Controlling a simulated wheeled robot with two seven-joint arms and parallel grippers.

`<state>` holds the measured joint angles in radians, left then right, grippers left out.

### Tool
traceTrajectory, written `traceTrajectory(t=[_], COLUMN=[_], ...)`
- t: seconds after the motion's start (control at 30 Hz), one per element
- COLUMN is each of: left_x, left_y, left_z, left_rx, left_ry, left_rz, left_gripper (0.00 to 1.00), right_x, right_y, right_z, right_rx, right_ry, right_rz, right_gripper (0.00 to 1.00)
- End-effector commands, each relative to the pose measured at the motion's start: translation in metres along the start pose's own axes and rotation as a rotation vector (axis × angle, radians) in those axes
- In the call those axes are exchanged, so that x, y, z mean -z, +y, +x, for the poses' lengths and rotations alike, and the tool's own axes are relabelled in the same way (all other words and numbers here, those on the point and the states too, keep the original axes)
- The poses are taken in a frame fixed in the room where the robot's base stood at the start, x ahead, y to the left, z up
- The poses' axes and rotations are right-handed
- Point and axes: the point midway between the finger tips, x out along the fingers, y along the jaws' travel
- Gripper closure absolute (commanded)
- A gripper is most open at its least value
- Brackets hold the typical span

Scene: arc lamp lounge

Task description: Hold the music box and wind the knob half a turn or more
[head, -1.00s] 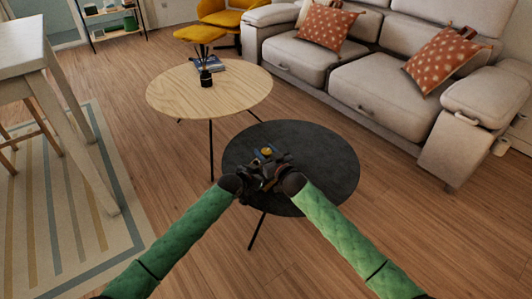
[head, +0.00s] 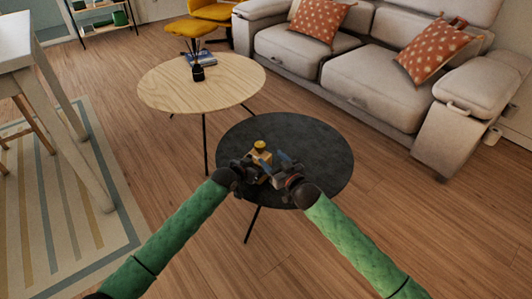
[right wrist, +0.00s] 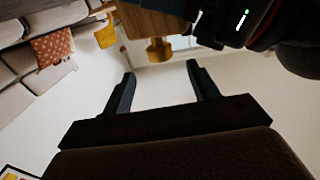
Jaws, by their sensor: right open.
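The music box (head: 261,157) is a small wooden-brown box with a yellow knob (head: 260,145); it shows at the dark round table, partly hidden by my grippers. My left gripper (head: 247,169) is at the box's left side; its fingers are too small and covered to tell whether they grip it. My right gripper (head: 284,160) is open and empty, just right of the box. In the right wrist view the brown box (right wrist: 150,22) and its yellow knob (right wrist: 158,50) lie past the open fingertips, with the knob lined up between them and apart from both.
The dark round table (head: 325,165) has bare top to the right. A light wooden round table (head: 170,88) behind holds a dark bottle (head: 198,72) and books (head: 204,58). A beige sofa (head: 375,80) stands at the back right, a white table (head: 20,50) at the left.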

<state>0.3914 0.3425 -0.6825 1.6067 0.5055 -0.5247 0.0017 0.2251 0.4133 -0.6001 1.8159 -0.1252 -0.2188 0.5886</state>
Motion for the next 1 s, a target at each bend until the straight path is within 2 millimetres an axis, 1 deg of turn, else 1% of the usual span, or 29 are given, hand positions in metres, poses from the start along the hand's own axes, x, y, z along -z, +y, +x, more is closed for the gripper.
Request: traceTrajectory(t=[0.03,0.1,0.27,0.4,0.7,0.77,0.87,0.97,1.0], left_x=[0.0,0.0,0.0,0.0,0.001,0.001,0.001,0.001,0.001], left_y=[-0.001,0.0,-0.001,0.0,0.0,0.0,0.0,0.0,0.0], left_z=[0.0,0.0,0.0,0.0,0.0,0.0,0.0,0.0,0.0], left_rx=[0.001,0.001,0.001,0.001,0.0,0.0,0.0,0.0,0.0], left_ry=[0.0,0.0,0.0,0.0,0.001,0.001,0.001,0.001,0.001], left_rz=[0.0,0.0,0.0,0.0,0.0,0.0,0.0,0.0,0.0], left_gripper=[0.65,0.65,0.65,0.65,0.65,0.65,0.65,0.65,0.65], right_x=[-0.001,-0.001,0.0,0.0,0.003,0.009,0.029,0.061,0.076], right_y=[0.0,-0.001,0.0,0.0,0.0,0.002,0.008,0.018,0.022], right_z=[-0.007,-0.015,-0.025,-0.028,-0.026,-0.023,-0.013,0.002,0.008], right_rx=[0.0,0.001,0.001,0.001,0.001,0.001,0.001,0.0,0.0], right_ry=[-0.001,0.0,0.0,0.001,0.004,0.012,0.036,0.074,0.091], right_rz=[0.001,0.002,0.002,0.002,-0.001,-0.005,-0.02,-0.044,-0.055], right_gripper=[0.41,0.41,0.41,0.41,0.41,0.41,0.41,0.41,0.41])
